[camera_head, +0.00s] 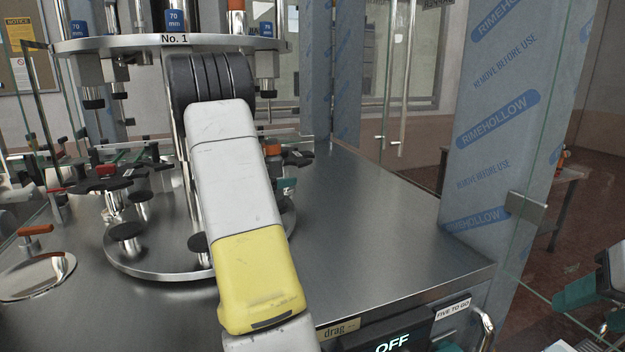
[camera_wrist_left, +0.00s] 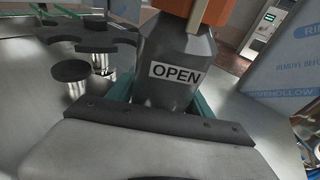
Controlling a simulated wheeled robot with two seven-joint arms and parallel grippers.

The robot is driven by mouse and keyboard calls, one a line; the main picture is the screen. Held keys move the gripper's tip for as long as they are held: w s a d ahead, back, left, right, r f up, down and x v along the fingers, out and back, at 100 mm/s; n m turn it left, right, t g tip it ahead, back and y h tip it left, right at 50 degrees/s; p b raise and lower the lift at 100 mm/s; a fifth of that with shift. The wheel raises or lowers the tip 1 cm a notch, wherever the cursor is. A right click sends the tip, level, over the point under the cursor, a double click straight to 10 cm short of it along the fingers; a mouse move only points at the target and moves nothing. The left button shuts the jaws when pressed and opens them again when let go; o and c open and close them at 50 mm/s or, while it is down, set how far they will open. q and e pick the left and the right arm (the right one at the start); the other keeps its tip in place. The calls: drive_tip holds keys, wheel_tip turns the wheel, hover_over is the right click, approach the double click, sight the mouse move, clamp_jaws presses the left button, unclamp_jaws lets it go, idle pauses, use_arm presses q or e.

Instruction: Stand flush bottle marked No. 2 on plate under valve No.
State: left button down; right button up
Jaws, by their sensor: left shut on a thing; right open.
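My left gripper (camera_head: 288,170) is mostly hidden behind its own arm. In the left wrist view its teal fingers are shut on a dark grey tapered body labelled OPEN (camera_wrist_left: 175,75), with an orange part above it. No "No. 2" mark is readable on it. A round metal carousel has an upper ring (camera_head: 120,44) with a "No. 1" label (camera_head: 175,39) and hanging valves (camera_head: 93,97). Below, small black round plates (camera_head: 127,231) stand on metal posts above a base disc; one plate (camera_wrist_left: 70,70) also shows in the wrist view. My right gripper (camera_head: 580,298) is open at the right edge, partly cut off.
The steel worktop (camera_head: 365,210) right of the carousel is clear. A blue film-wrapped panel (camera_head: 490,150) and glass panes stand at the right. A control box reading OFF (camera_head: 392,343) is at the front edge. A round metal disc with an orange handle (camera_head: 38,275) lies left.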

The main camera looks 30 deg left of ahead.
use_arm(q)
drive_tip(key=shift+f, duration=0.2)
idle(0.7)
drive_tip(key=shift+c, duration=1.6)
unclamp_jaws()
drive_tip(key=shift+f, duration=0.1)
drive_tip(key=v, duration=0.7)
drive_tip(key=shift+s+r, duration=0.2)
drive_tip(key=shift+s, duration=0.15)
